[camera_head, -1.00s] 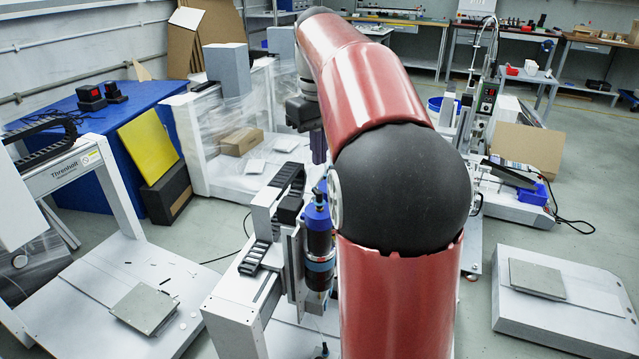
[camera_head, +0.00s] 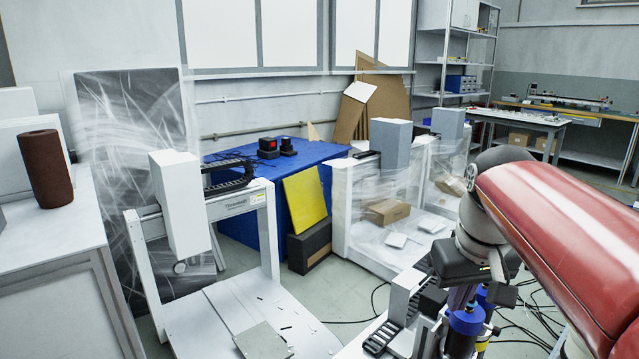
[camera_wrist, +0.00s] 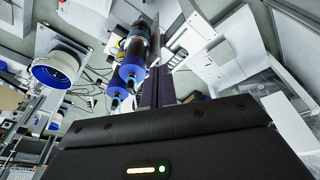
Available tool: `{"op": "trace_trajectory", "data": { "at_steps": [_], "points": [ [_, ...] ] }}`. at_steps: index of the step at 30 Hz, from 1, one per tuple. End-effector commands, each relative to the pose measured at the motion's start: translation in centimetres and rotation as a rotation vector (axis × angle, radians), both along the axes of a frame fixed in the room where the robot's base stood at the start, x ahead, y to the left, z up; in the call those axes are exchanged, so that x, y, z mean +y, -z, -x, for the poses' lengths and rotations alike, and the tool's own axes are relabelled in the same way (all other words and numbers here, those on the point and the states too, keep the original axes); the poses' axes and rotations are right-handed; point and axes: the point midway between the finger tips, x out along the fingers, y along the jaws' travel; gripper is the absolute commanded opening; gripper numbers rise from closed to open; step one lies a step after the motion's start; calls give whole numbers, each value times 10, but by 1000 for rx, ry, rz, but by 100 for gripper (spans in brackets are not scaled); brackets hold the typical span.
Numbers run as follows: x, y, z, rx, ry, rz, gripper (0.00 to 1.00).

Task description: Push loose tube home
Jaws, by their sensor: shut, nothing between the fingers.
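A gantry screwdriver with a blue collar (camera_head: 466,322) stands at the lower right of the head view, partly cut off by the bottom edge. In the wrist view two dark cylinders with blue rings (camera_wrist: 134,60) show at upper middle. My gripper (camera_head: 460,300) is just above the screwdriver in the head view, and its dark fingers (camera_wrist: 157,88) are shut and empty beside the cylinders in the wrist view. I cannot tell whether they touch. I cannot make out the loose tube or its socket in either current view.
The gantry's grey frame and black cable chain (camera_head: 385,338) stand left of my gripper. A second white gantry (camera_head: 180,205) with a flat base is at left. A blue-draped table (camera_head: 265,200), a yellow panel (camera_head: 305,198) and wrapped machines are behind. Loose black cables lie on the floor.

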Motion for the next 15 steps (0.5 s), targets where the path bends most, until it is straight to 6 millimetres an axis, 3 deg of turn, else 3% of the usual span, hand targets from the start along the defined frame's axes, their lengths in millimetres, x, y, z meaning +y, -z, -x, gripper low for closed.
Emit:
{"op": "trace_trajectory", "data": {
  "at_steps": [1, 6, 10, 15],
  "points": [
    [13, 10, 20, -38, 3, -2, 0],
    [41, 54, 71, -158, 34, -20, 0],
    [53, 83, 97, -222, 49, -35, 0],
    [59, 102, 111, -261, 61, -46, 0]
  ]
}}
